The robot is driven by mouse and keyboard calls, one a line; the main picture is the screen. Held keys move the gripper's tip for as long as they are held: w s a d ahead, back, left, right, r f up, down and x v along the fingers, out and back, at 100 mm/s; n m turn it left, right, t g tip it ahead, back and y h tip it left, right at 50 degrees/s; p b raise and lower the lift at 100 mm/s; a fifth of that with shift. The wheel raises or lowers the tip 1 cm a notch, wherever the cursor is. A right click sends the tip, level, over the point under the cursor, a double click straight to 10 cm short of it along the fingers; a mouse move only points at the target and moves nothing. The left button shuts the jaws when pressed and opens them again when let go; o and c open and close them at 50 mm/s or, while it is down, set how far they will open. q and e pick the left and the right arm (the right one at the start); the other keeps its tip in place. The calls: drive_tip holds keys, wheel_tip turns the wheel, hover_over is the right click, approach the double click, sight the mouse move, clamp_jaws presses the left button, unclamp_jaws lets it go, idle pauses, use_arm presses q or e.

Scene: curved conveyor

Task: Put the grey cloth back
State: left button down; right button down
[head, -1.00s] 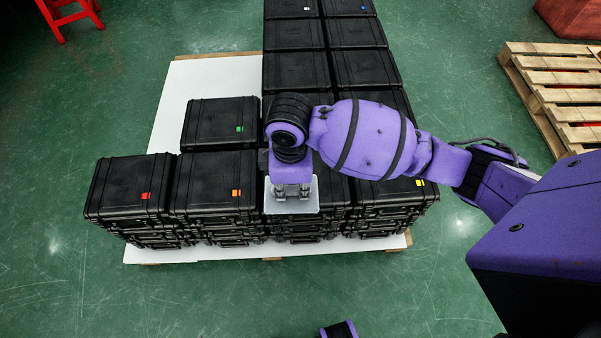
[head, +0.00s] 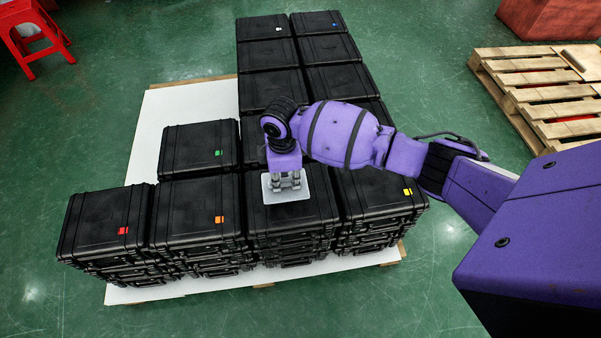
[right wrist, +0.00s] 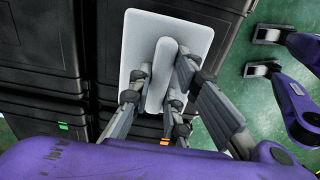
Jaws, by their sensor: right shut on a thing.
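The grey cloth (head: 287,195) shows as a flat, light grey rounded rectangle with a raised ridge along its middle. My right gripper (head: 286,182) is above it and shut on that ridge. The right wrist view shows the fingers on both sides of the ridge, and the cloth (right wrist: 190,40) spread out flat below them. The cloth is over the top black case (head: 262,222) third from the left in the front row. I cannot tell whether it touches the lid. My left gripper is not in view.
Stacked black cases carry coloured tags: red (head: 123,230), orange (head: 219,219), green (head: 218,153), yellow (head: 407,191). They stand on a white-topped pallet (head: 150,120), bare at its back left.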

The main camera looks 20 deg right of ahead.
sight(285, 180)
drive_tip(key=shift+f, duration=1.35)
drive_tip(key=shift+f, duration=0.1)
drive_tip(key=c, duration=1.7)
unclamp_jaws()
drive_tip(key=shift+o, duration=0.2)
wheel_tip(285, 180, up, 12)
drive_tip(key=shift+r+p, duration=0.15)
drive_tip(key=shift+p, duration=0.75)
